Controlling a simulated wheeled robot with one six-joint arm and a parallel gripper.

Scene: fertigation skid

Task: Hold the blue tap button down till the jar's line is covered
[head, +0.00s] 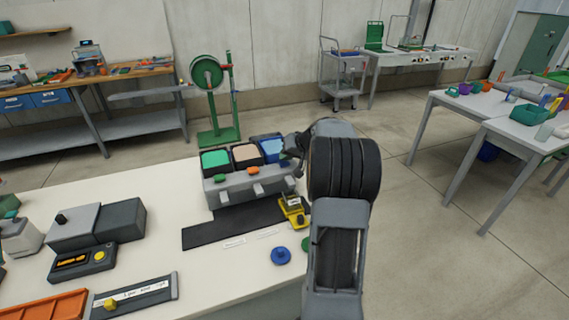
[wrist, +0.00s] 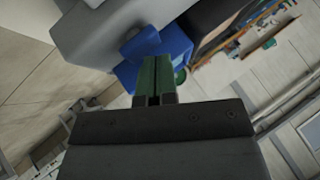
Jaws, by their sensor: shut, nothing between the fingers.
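The grey dispenser (head: 250,188) has green, beige and blue tanks along its top. The blue tank (head: 271,148) is at its right end, beside my gripper. The blue tap button is hidden in the head view; a blue part that looks like it shows in the wrist view (wrist: 141,44), just beyond my fingertips. My gripper (wrist: 155,60) is shut and empty, its green fingers pointing at the blue parts. I cannot tell whether they touch. A small jar (head: 293,200) seems to stand in a yellow holder (head: 296,217) below the dispenser's right end. Its line and level cannot be made out.
An orange button (head: 250,170) and a green button (head: 219,178) sit on the dispenser's other taps. A black mat (head: 215,234) lies in front. A blue knobbed disc (head: 281,256) lies on the white table. Grey boxes (head: 98,223) stand at the left.

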